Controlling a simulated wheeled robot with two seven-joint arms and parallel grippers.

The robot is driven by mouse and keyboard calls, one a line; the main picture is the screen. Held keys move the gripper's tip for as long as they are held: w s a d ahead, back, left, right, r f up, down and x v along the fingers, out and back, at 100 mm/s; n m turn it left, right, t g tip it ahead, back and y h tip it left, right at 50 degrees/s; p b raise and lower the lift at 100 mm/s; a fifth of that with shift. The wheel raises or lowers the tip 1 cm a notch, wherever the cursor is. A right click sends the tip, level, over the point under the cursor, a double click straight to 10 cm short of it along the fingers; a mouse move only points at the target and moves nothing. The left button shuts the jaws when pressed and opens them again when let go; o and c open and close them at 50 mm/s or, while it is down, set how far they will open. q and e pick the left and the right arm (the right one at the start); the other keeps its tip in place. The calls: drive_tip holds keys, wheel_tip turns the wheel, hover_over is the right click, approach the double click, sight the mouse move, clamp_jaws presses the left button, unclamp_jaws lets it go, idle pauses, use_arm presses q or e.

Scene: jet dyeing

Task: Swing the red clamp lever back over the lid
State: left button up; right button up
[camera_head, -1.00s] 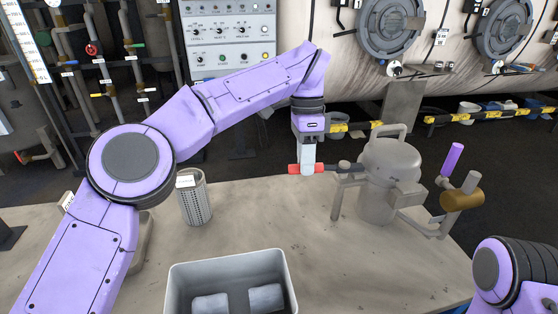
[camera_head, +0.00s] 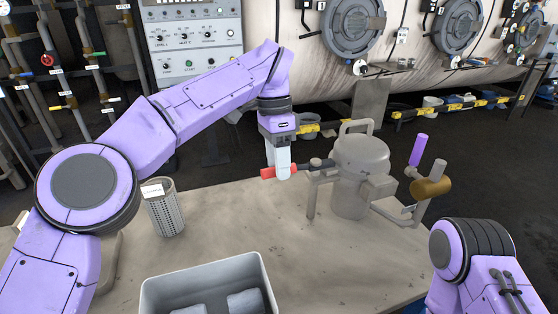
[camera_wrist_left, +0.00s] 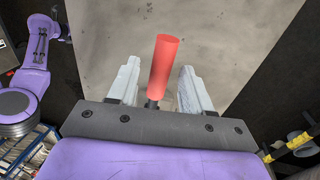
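The red clamp lever (camera_head: 267,173) points left from the grey lidded vessel (camera_head: 352,192), out to the side and not over the lid (camera_head: 361,150). A dark joint links it to the vessel's bracket. My left gripper (camera_head: 284,177) points down at the lever, its pale fingers hiding part of the red grip. In the left wrist view the red grip (camera_wrist_left: 164,66) stands between the two open fingers, with a visible gap on each side. My right gripper is out of view; only part of my right arm shows at the lower right.
A perforated metal basket (camera_head: 164,208) stands on the table (camera_head: 235,222) at left. A grey bin (camera_head: 205,276) with grey blocks is at the front. A purple handle (camera_head: 418,150) and bronze cylinder (camera_head: 431,187) stick out right of the vessel. A large machine (camera_head: 300,60) stands behind.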

use_arm(q)
wheel_tip(320, 180, up, 10)
drive_tip(key=w+p, duration=0.2)
drive_tip(key=p, duration=0.7)
drive_tip(key=shift+a+r, duration=0.15)
drive_tip(key=shift+a, duration=0.3)
